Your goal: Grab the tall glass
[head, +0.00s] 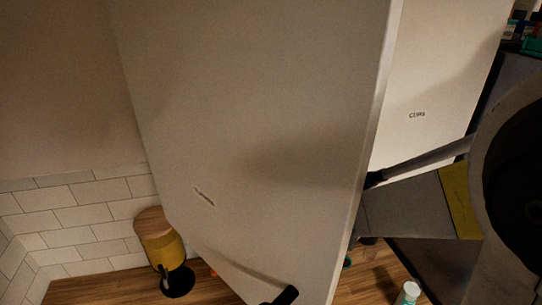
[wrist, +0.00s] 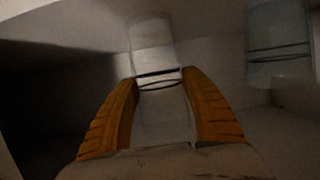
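In the wrist view, a tall clear glass (wrist: 153,48) stands upright in the middle, with dark bands around it. My gripper (wrist: 160,76) has its two orange fingers on either side of this glass, with their tips close to its sides. The picture is too dim to tell whether they touch or press it. A second clear glass (wrist: 279,45) with similar bands stands to the right, apart from the fingers. In the head view, the gripper and both glasses are hidden behind the white cabinet door (head: 270,100).
A second white panel (head: 430,90) stands right of the door, with my arm reaching between them. A dark door handle (head: 284,296) is low down. A yellow canister with a wooden lid (head: 162,240) and a small white bottle (head: 408,293) stand on the wooden counter (head: 90,290).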

